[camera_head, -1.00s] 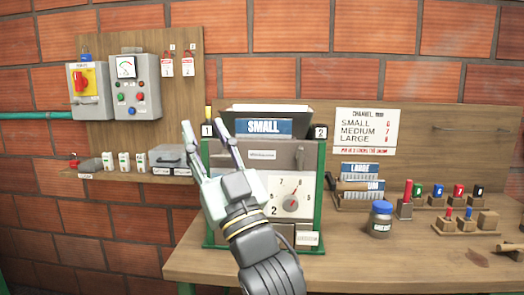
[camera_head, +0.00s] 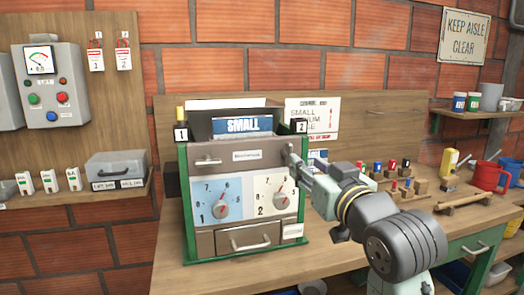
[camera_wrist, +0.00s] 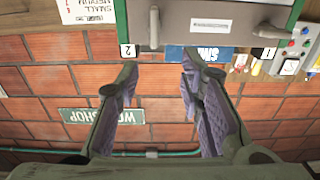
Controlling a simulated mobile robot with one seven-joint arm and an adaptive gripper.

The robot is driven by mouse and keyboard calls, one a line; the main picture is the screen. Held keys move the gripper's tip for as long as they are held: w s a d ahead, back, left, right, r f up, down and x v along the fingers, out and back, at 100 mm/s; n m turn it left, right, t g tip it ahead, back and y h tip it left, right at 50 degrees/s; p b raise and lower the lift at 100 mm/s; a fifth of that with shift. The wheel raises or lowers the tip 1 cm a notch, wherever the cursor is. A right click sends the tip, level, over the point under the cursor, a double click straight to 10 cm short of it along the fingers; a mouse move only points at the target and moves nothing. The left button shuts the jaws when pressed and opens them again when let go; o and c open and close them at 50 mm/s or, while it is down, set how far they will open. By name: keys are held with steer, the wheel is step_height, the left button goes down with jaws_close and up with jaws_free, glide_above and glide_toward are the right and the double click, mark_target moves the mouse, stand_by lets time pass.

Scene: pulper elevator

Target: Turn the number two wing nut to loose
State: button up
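The machine (camera_head: 246,188) stands on the bench with a SMALL plate at its top and dials numbered 1 and 2 on its front. A black number 2 tag (camera_head: 299,127) is at its top right corner, and it also shows in the wrist view (camera_wrist: 128,51). A dark upright grip-like part (camera_wrist: 153,27) is on the front below that tag; I cannot tell whether it is the wing nut. My gripper (camera_head: 293,158) is by the machine's upper right front. In the wrist view my gripper (camera_wrist: 158,66) is open, with nothing between its fingers.
A number 1 tag (camera_head: 181,134) is at the machine's top left. A drawer (camera_head: 250,238) is below the dials. A control box (camera_head: 49,85) hangs on the left board.

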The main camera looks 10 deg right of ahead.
mark_target(292, 151)
steer(key=w+p, duration=0.1)
steer(key=w, duration=0.4)
steer(key=w+p, duration=0.2)
steer(key=w, duration=0.3)
steer(key=shift+w+d+f+p, duration=0.15)
steer(key=shift+w+p, duration=0.05)
steer(key=shift+p, duration=0.1)
jaws_close()
